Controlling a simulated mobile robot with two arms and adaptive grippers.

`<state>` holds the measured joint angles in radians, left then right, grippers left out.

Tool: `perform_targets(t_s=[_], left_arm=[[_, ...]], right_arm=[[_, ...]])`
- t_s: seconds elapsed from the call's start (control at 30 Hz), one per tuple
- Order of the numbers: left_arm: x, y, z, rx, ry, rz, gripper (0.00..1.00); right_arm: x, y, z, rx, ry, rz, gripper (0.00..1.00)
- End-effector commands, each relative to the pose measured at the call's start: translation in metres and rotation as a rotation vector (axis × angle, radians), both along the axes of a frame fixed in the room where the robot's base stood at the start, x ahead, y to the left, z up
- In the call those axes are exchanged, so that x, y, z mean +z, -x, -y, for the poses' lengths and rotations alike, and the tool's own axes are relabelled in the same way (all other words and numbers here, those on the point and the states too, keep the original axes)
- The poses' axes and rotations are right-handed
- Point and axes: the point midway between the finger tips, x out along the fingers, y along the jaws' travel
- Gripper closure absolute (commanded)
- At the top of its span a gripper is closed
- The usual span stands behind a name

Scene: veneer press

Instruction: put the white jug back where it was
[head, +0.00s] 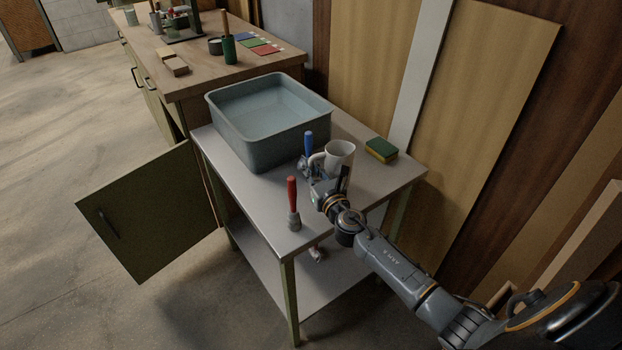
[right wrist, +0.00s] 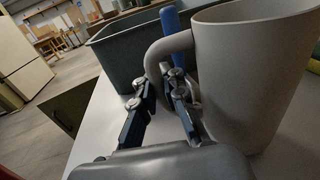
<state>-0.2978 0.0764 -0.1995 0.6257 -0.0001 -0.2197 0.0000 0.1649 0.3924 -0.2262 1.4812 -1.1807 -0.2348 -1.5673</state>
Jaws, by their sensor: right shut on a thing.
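The white jug (head: 340,157) is upright at the table, between the blue-handled tool and the sponge in the head view. It fills the right side of the right wrist view (right wrist: 250,75), with its handle to the left. My right gripper (head: 314,170) is shut on the jug's handle, with a finger on each side of it in the right wrist view (right wrist: 165,105). I cannot tell whether the jug's base touches the table top. My left gripper is not in view.
A grey-blue basin (head: 268,152) stands on the metal table (head: 245,187) left of the jug. A blue-handled tool (head: 308,142) and a red-handled tool (head: 292,195) stand near it. A green-yellow sponge (head: 381,150) lies right. An open cabinet door (head: 150,215) hangs left; a workbench (head: 190,75) is behind.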

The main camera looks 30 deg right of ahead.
Motion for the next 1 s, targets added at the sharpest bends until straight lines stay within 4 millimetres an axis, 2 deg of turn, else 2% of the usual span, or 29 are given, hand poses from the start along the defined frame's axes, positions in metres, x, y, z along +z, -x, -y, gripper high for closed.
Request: perform_targets(t_s=[0.03, 0.1, 0.5, 0.6, 0.67, 1.0], left_arm=[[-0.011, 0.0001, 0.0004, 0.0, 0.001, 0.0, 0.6], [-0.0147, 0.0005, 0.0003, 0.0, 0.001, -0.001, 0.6], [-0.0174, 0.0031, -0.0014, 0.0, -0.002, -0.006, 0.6], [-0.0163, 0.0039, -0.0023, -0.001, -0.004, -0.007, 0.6], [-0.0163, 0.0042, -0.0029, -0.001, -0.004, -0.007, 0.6], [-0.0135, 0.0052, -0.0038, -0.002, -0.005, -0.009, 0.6]], right_arm=[[-0.0123, -0.0001, -0.0001, -0.002, -0.001, 0.001, 1.0], [-0.0174, -0.0001, -0.0001, -0.001, 0.0, 0.001, 1.0], [-0.0207, -0.0001, 0.0001, 0.0, 0.002, 0.001, 1.0], [-0.0197, 0.0, 0.0, 0.0, 0.001, 0.001, 0.76], [-0.0197, 0.0, 0.0, 0.0, 0.001, 0.001, 0.67], [-0.0167, 0.0, 0.0001, 0.0, 0.001, 0.001, 0.67]])
